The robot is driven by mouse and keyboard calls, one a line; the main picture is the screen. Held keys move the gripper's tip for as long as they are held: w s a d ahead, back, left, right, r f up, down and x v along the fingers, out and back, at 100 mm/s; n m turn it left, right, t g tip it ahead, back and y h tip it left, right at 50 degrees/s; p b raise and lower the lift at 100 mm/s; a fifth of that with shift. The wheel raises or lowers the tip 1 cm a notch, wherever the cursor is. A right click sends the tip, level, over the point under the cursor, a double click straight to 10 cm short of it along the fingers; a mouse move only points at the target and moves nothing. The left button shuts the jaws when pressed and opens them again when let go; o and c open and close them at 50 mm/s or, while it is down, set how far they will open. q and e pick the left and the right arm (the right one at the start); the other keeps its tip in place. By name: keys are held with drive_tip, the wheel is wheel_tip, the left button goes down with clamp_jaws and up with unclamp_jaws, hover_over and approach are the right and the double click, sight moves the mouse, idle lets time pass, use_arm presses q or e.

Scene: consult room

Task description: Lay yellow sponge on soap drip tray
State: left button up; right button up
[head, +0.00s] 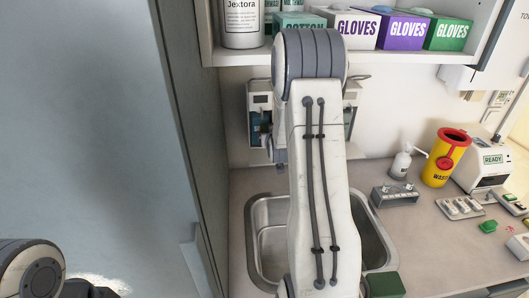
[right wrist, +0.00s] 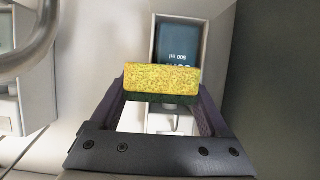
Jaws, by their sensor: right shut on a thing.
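The yellow sponge (right wrist: 162,78), with a dark green underside, is held between the two fingers of my right gripper (right wrist: 160,92) in the right wrist view. The gripper is shut on it. Behind the sponge is a wall soap dispenser (right wrist: 181,42) with a dark teal bottle and upside-down lettering. In the head view, a dispenser (head: 259,103) shows on the wall just left of my right arm, which hides the sponge and most of the gripper. I cannot clearly make out the soap drip tray. My left gripper is out of view.
A steel sink (head: 271,250) lies below my right arm. A shelf (head: 410,58) with glove boxes hangs above. A pump bottle (head: 401,162), a yellow waste bin (head: 446,158) and a metal rack (head: 395,194) stand on the counter (head: 425,235). A tall grey panel (head: 110,130) fills the left.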

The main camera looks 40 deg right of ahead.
drive_tip(key=shift+w+a+f, duration=0.85)
drive_tip(key=shift+w, duration=0.25)
wheel_tip(320, 180, down, 4)
drive_tip(key=shift+w+f+b, duration=0.15)
drive_tip(key=shift+b, duration=1.05)
drive_tip(key=o, duration=1.3)
drive_tip(key=shift+c, duration=0.2)
drive_tip(key=shift+r, duration=0.2)
drive_tip(key=b+v, duration=0.3)
drive_tip(key=v, duration=0.9)
